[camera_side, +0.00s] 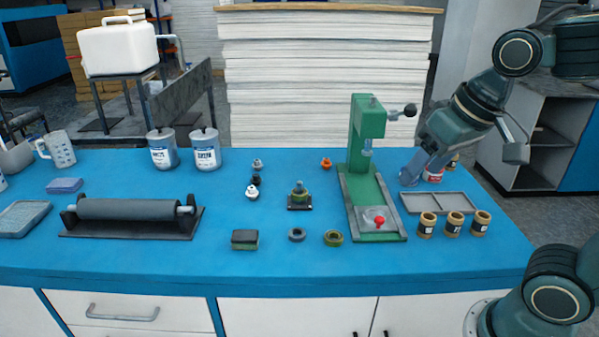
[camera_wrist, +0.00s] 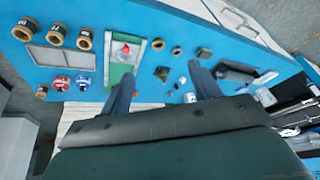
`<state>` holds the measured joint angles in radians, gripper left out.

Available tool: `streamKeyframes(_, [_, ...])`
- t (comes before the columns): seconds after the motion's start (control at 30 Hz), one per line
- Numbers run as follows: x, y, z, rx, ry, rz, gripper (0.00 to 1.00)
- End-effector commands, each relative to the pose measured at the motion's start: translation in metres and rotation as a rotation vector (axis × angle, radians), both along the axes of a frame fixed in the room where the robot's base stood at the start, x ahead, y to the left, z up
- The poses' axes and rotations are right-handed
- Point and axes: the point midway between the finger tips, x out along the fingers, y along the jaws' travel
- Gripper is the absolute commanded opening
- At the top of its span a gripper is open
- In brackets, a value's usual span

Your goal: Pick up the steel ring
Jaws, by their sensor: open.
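The steel ring, a small grey ring (camera_side: 297,234), lies flat on the blue table in front of the black-based fitting. It also shows in the wrist view (camera_wrist: 177,50), beside an olive-and-brass ring (camera_side: 333,238). My gripper (camera_side: 411,169) is at the right of the side view, behind the grey tray and right of the green press, well apart from the ring. In the wrist view my gripper (camera_wrist: 163,80) has its two fingers spread with nothing held between them.
The green press (camera_side: 365,165) stands between my gripper and the ring. A dark block (camera_side: 245,239) lies left of the ring. Several brown jars (camera_side: 454,223) stand before the grey tray (camera_side: 438,203). A roller (camera_side: 128,209) is at left. Table in front of the ring is clear.

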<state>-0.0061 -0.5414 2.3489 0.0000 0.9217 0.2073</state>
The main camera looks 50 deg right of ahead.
Motion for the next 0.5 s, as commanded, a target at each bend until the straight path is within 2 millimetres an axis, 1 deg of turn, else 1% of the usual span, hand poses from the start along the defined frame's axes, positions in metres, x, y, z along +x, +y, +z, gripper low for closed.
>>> streamKeyframes(0.03, [0.01,0.0,0.001,0.013,0.017,-0.029,0.62])
streamKeyframes(0.27, [0.055,0.002,0.002,0.073,0.081,-0.182,0.62])
streamKeyframes(0.5, [0.102,0.004,-0.006,0.124,0.147,-0.347,0.62])
